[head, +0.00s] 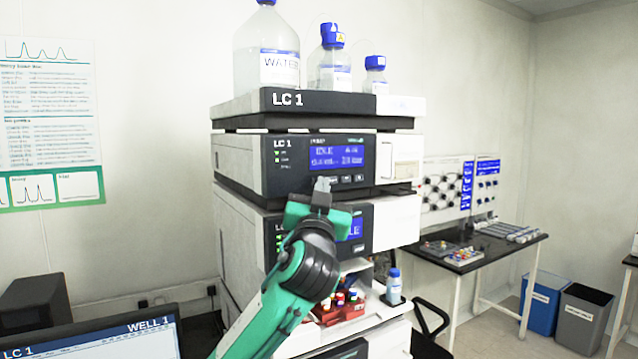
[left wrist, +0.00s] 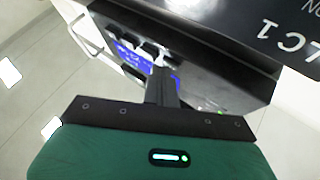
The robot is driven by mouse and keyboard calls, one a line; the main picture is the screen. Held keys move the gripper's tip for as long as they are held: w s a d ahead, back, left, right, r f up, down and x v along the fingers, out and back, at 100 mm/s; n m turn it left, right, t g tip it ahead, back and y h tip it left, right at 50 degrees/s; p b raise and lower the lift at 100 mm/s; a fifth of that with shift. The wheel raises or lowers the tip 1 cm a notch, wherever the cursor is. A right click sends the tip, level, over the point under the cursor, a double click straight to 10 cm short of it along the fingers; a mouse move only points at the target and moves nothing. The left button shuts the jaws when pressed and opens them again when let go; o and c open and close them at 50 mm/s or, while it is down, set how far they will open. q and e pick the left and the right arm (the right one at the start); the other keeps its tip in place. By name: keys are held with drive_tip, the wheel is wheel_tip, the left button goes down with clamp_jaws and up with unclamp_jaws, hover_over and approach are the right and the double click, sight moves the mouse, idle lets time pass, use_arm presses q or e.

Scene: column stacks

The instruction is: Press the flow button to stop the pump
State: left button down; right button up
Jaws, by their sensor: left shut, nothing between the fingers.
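The pump module (head: 290,165) is the upper black-fronted unit in the stack marked LC 1. Its blue display (head: 336,157) is lit; the first word looks like IDLE, the rest is too small to read surely. A row of small dark buttons (head: 347,179) sits below the display; their labels are not legible. My left gripper (head: 322,185) is shut and empty, its tips at the left end of this row and covering part of it. The left wrist view shows the shut fingers (left wrist: 163,80) close to the panel and its buttons (left wrist: 147,50). I cannot tell whether they touch. My right gripper is not in view.
Bottles, including a large WATER bottle (head: 266,50), stand on the stack's top tray (head: 330,103). A monitor (head: 95,335) stands at lower left.

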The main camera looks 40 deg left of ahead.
use_arm(q)
drive_tip(key=shift+s+d, duration=0.1)
drive_tip(key=shift+d, duration=0.05)
drive_tip(key=shift+s+d, duration=0.2)
drive_tip(key=shift+d, duration=0.4)
drive_tip(key=d, duration=0.1)
drive_tip(key=s+d, duration=0.1)
drive_tip(key=d, duration=0.1)
drive_tip(key=s+d, duration=0.1)
drive_tip(key=shift+d, duration=0.3)
drive_tip(key=shift+f, duration=0.1)
idle(1.7)
